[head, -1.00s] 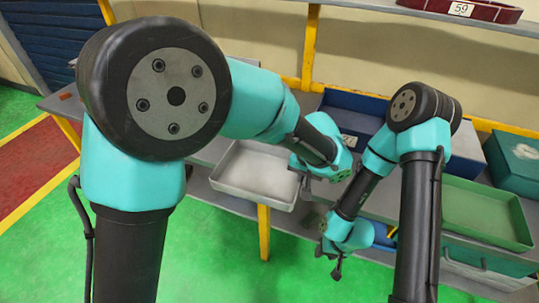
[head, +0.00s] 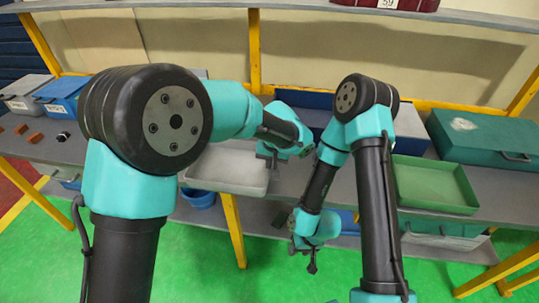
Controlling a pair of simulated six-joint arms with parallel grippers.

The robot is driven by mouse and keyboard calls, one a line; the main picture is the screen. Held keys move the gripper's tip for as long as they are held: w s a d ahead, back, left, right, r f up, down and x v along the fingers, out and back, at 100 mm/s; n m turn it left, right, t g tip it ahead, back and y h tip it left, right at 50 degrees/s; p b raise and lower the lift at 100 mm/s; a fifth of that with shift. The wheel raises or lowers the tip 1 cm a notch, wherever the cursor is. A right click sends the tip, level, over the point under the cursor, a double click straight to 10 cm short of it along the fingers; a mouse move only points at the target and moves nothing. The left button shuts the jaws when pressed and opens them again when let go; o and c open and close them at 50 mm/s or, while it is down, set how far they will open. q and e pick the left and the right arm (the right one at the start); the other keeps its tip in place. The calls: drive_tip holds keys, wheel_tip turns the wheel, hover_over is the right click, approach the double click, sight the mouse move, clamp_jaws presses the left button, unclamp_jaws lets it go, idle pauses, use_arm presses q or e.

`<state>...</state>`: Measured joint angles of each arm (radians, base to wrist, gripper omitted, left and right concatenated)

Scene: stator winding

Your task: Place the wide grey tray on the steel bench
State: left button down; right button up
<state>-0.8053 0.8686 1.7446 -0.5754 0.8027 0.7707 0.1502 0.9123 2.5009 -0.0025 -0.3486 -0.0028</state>
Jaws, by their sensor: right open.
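The wide grey tray (head: 225,183) is a shallow, light grey, empty open box, left of centre at the front of the steel bench (head: 130,153). Its near side is at or slightly past the bench's front edge; I cannot tell whether its base touches the bench. My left gripper (head: 267,157) is at the tray's far right corner, with its dark fingers on the rim. They appear shut on it, though the fingertips are partly hidden. My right gripper (head: 312,267) is open and empty, pointing down in front of the bench, right of the tray.
A green tray (head: 433,185) and a dark green case (head: 485,140) stand to the right on the bench. Blue (head: 64,95) and grey (head: 22,97) boxes stand at the far left, near small brown blocks (head: 35,137). A blue bowl (head: 199,198) is below. An upper shelf (head: 300,15) runs behind.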

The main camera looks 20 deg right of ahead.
use_arm(q)
drive_tip(key=w, duration=0.2)
drive_tip(key=w+d, duration=0.1)
drive_tip(key=w, duration=0.1)
drive_tip(key=w+d, duration=0.1)
drive_tip(key=w, duration=0.1)
drive_tip(key=shift+w+d+f, duration=0.1)
drive_tip(key=shift+w+f, duration=0.2)
drive_tip(key=shift+w, duration=0.15)
drive_tip(key=shift+w+d+f, duration=0.1)
drive_tip(key=shift+w+d, duration=0.05)
drive_tip(key=shift+w, duration=0.15)
drive_tip(key=shift+s+f, duration=0.1)
drive_tip(key=shift+f, duration=1.6)
drive_tip(key=c, duration=1.3)
unclamp_jaws()
drive_tip(key=r, duration=0.4)
drive_tip(key=s+r, duration=0.1)
drive_tip(key=r, duration=0.3)
drive_tip(key=s+r, duration=0.1)
drive_tip(key=r, duration=0.2)
drive_tip(key=shift+d+r, duration=0.3)
drive_tip(key=shift+r, duration=0.1)
